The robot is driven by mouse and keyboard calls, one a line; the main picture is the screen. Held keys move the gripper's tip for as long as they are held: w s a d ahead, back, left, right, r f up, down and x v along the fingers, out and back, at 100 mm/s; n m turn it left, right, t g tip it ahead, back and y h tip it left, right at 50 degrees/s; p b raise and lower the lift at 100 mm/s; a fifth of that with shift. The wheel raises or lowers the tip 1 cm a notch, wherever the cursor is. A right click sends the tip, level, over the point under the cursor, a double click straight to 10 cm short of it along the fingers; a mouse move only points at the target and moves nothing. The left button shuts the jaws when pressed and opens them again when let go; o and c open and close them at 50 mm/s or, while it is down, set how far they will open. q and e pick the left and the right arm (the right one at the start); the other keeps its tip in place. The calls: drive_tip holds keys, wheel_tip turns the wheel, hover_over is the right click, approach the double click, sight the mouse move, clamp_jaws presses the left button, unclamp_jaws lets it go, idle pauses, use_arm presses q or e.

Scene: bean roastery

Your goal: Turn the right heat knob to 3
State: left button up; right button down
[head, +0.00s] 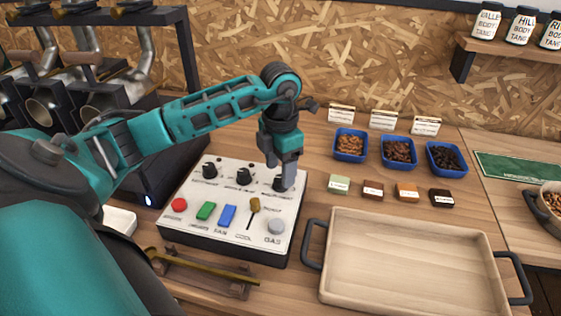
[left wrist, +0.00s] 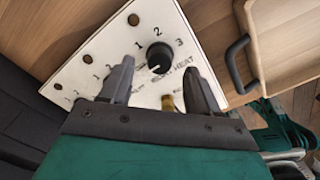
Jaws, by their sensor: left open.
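The right heat knob (head: 278,185) is a black round knob at the back right of a white control panel (head: 186,230), partly hidden by my left gripper in the head view. The left wrist view shows the knob (left wrist: 160,55) with 1, 2 and 3 printed around its upper side and HEAT below. A pale mark shows on its lower edge; its exact setting is hard to tell. My left gripper (head: 286,180) points down over the knob, open. In the left wrist view its fingers (left wrist: 158,70) lie on either side of the knob, with gaps. My right gripper is out of view.
Two other black knobs (head: 243,176) (head: 209,170) stand left on the panel. In front are a red button (head: 179,204), coloured switches, a lever (head: 254,205) and a grey button (head: 276,227). A wooden tray (head: 410,255) with black handles lies right; blue bean dishes (head: 350,155) stand behind.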

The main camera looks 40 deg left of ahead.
use_arm(q)
drive_tip(key=shift+f, duration=1.15)
drive_tip(key=c, duration=1)
